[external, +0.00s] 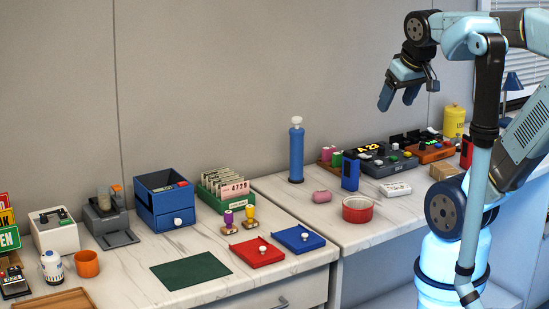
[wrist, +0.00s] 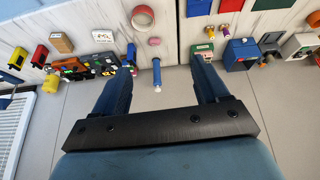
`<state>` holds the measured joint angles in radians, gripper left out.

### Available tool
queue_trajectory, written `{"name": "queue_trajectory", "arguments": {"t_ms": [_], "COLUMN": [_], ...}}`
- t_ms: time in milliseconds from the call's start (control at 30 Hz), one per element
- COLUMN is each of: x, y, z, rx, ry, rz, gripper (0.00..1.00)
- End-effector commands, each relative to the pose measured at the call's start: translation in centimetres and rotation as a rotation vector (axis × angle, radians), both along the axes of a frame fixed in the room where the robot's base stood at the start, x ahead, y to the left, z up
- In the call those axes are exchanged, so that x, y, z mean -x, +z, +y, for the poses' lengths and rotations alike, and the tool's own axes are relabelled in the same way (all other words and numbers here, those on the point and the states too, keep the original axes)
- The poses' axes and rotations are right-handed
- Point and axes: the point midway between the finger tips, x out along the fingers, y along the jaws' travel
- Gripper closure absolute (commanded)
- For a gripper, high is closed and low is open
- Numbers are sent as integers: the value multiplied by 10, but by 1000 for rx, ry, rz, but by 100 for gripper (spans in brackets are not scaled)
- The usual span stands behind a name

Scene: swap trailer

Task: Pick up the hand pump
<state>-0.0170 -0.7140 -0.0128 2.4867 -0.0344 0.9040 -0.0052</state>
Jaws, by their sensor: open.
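The hand pump (external: 296,153) is a tall blue cylinder with a white knob on top. It stands upright near the back of the right-hand counter in the external view. It also shows in the wrist view (wrist: 157,74), between and beyond my fingers. My gripper (external: 398,100) is open and empty, held high above the counter, to the right of the pump and well apart from it. In the wrist view my gripper's two blue fingers (wrist: 160,85) are spread wide.
A pink roll (external: 322,196), a red round dish (external: 357,209) and a blue upright box (external: 350,173) stand near the pump. Dark devices (external: 382,160) sit farther right. A green card rack (external: 225,189) is to the left. The wall rises close behind the pump.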

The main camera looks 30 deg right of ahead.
Motion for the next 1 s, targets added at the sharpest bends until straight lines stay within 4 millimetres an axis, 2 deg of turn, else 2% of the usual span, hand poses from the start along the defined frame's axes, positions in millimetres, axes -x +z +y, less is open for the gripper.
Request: {"name": "queue_trajectory", "arguments": {"t_ms": [467,1000], "x": [-86,-192], "y": [-39,-103], "z": [-40,-69], "rx": [279,684], "ry": [183,443], "rz": [255,533], "gripper": [26,26]}}
